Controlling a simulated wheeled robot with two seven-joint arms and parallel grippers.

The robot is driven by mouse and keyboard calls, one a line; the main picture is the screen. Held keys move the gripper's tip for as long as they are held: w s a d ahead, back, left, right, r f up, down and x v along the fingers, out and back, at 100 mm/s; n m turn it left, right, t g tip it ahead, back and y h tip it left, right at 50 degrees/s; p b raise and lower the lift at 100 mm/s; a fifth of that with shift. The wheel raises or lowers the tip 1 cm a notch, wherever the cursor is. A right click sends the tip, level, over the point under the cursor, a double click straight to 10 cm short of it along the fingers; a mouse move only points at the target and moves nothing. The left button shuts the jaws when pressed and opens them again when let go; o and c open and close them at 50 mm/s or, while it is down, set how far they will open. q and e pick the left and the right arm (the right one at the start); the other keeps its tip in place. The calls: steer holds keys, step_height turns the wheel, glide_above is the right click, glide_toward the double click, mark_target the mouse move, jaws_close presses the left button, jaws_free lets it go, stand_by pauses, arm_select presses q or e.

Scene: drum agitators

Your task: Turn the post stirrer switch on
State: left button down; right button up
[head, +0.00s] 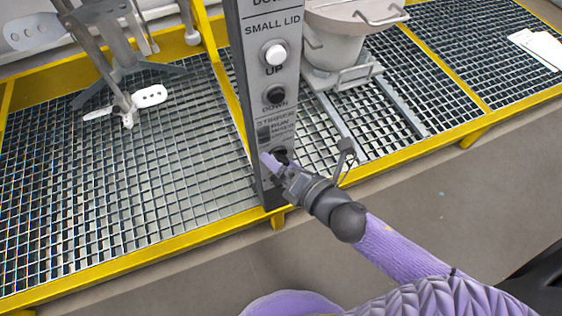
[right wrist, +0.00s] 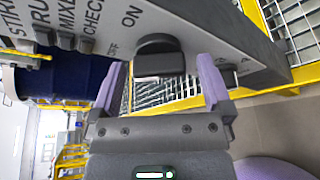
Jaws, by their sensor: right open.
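The grey control post (head: 266,90) stands upright near the middle of the head view. Its black stirrer switch (right wrist: 158,56) is a round knob with a raised grip, low on the post face. ON and OFF labels show beside it in the right wrist view. In the head view the switch is mostly hidden by my right gripper (head: 277,166). My right gripper is open, with one purple finger on each side of the knob and visible gaps between fingers and knob. I cannot tell which label the knob points to. My left gripper is not in view.
A yellow-edged grating (head: 150,195) lies behind the post. A metal vessel (head: 338,50) stands behind right, and a metal agitator frame (head: 115,60) at left. The floor in front is clear.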

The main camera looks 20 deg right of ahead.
steer(key=shift+w+f, duration=0.1)
steer(key=shift+w, duration=0.05)
steer(key=c, duration=1.2)
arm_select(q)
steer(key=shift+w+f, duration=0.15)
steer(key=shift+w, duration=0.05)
arm_select(e)
steer(key=shift+c, duration=0.2)
